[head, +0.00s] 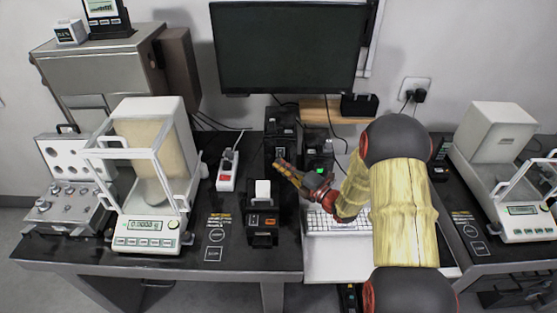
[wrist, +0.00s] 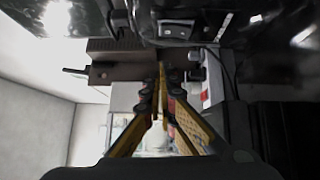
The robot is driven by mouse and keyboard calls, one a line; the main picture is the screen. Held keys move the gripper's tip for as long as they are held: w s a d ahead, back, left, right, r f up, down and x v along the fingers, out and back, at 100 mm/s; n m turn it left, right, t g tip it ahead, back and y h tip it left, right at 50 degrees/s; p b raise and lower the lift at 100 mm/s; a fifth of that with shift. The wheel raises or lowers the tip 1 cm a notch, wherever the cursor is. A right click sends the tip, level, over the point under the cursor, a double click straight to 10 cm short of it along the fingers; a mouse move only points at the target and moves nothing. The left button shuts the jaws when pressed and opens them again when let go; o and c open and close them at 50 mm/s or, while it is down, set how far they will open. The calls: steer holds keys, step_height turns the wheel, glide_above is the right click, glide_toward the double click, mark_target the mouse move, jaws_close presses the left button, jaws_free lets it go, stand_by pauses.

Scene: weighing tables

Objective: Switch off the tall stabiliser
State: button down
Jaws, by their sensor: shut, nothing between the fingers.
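The tall stabiliser (head: 281,125) is a black upright box at the back of the left table, below the monitor. A small rocker switch shows on its front, but I cannot tell which way it is set. In the wrist view a dark glossy face with a rocker switch (wrist: 178,28) lies near the top, beyond my fingertips. My gripper (head: 279,163) is shut and empty, with its yellow fingers just in front of the tall stabiliser's lower front. In the wrist view the fingertips (wrist: 162,68) meet below the switch, and I cannot tell whether they touch anything.
A shorter black unit (head: 318,148) with a green light stands right of the tall one, partly behind my gripper. A printer (head: 263,232) with white paper stands in front. A power strip (head: 227,172) and a balance (head: 150,180) are to the left. A keyboard (head: 335,222) lies right.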

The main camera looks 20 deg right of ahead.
steer(key=p+v, duration=0.2)
steer(key=v, duration=0.7)
steer(key=shift+s+d+r, duration=0.25)
steer(key=shift+r, duration=0.25)
